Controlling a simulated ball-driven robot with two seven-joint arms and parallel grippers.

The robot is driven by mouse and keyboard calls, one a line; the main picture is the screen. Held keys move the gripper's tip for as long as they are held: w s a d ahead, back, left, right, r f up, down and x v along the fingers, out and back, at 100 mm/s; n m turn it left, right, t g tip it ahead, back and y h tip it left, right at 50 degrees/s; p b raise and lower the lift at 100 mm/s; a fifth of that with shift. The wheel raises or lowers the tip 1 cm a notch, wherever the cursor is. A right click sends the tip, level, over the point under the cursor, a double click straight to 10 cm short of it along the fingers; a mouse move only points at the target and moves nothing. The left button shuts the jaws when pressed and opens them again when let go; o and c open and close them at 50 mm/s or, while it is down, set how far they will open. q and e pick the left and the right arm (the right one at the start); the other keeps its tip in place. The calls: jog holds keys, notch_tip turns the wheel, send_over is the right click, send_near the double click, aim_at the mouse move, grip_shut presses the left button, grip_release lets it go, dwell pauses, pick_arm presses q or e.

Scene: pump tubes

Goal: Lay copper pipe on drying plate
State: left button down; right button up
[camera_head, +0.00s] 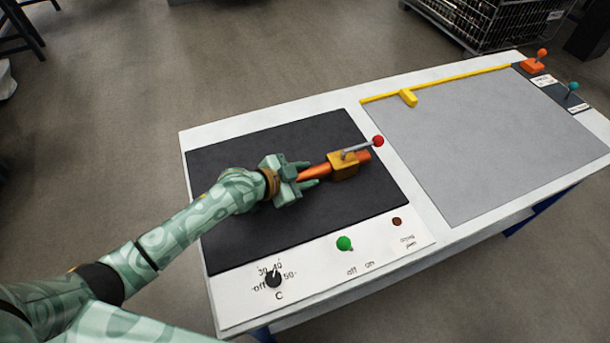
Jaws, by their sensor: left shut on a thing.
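The copper pipe (315,173) is orange-brown and carries a brass-yellow valve block (344,166) with a grey lever ending in a red knob (378,141). It is over the black drying plate (240,235), pointing to the right. I cannot tell whether it touches the plate. My left gripper (305,178) is shut on the near end of the pipe, and its fingers hide that end. My right gripper is not in view.
The white panel holds a black dial (273,279), a green switch (344,243) and a brown light (397,221). A grey mat (490,140) with a yellow edge strip and block (408,97) lies right. Orange (532,65) and teal (572,88) levers stand at the far right. Most of the plate is bare.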

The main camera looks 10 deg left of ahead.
pick_arm(q)
jog(key=shift+r, duration=0.2)
jog(key=shift+f, duration=0.1)
jog(key=c, duration=1)
grip_release()
jog(key=shift+f, duration=0.1)
jog(key=shift+s+a+r, duration=0.15)
jog(key=shift+s+r, duration=0.05)
jog(key=shift+r, duration=0.05)
jog(key=p+v, duration=0.3)
jog(key=v, duration=0.7)
jog(key=shift+s+r+p, duration=0.1)
jog(key=shift+s+p, duration=0.05)
jog(key=shift+p, duration=0.25)
jog(key=shift+s+a+r, duration=0.25)
jog(key=shift+s+a, duration=0.15)
